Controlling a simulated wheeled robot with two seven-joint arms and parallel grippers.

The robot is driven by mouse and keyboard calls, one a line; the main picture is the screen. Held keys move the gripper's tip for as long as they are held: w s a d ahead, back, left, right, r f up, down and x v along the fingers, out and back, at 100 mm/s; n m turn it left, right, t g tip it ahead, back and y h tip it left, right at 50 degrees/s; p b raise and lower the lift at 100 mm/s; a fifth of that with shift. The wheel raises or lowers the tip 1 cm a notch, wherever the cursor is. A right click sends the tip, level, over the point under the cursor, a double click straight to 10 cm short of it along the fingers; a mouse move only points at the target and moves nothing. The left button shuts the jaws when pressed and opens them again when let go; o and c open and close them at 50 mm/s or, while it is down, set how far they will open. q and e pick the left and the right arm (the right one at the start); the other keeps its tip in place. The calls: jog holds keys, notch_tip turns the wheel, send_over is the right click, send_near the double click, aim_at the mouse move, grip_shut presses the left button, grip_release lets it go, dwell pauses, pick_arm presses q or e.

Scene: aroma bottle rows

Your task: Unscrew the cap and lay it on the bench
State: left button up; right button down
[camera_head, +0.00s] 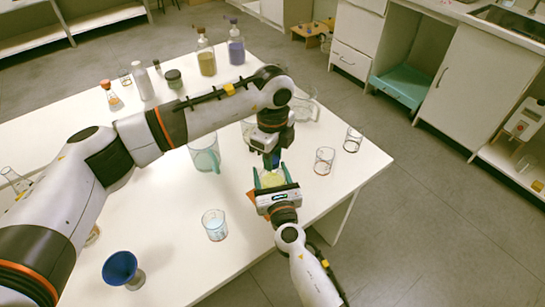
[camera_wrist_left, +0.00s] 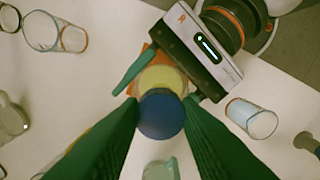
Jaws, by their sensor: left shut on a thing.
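The blue cap (camera_wrist_left: 161,115) is between the green fingers of my left gripper (camera_wrist_left: 162,122), which is shut on it. In the head view my left gripper (camera_head: 271,160) points down over the bottle. The bottle (camera_head: 271,179) holds yellow liquid and shows below the cap in the left wrist view (camera_wrist_left: 168,78). I cannot tell whether cap and bottle touch. My right gripper (camera_head: 270,180) comes from the front, its fingers on either side of the bottle, shut on it. Its body and one teal finger show in the left wrist view. The white bench (camera_head: 265,240) has bare surface around them.
A clear beaker (camera_head: 215,225) stands front left, and a blue funnel (camera_head: 121,268) farther left. Two small glass beakers (camera_head: 324,161) (camera_head: 352,140) stand to the right. A jug (camera_head: 204,155) is to the left. Bottles (camera_head: 206,57) (camera_head: 236,47) stand at the back. The bench's right corner is clear.

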pick_arm(q)
jog(key=shift+r, duration=0.1)
jog(key=shift+r, duration=1.95)
pick_arm(e)
jog(key=shift+c, duration=1.3)
grip_release()
jog(key=shift+s, duration=0.15)
pick_arm(q)
jog(key=shift+f+b, duration=0.3)
pick_arm(e)
jog(key=v, duration=1.1)
jog(key=shift+s+f, duration=0.1)
jog(key=shift+s, duration=0.3)
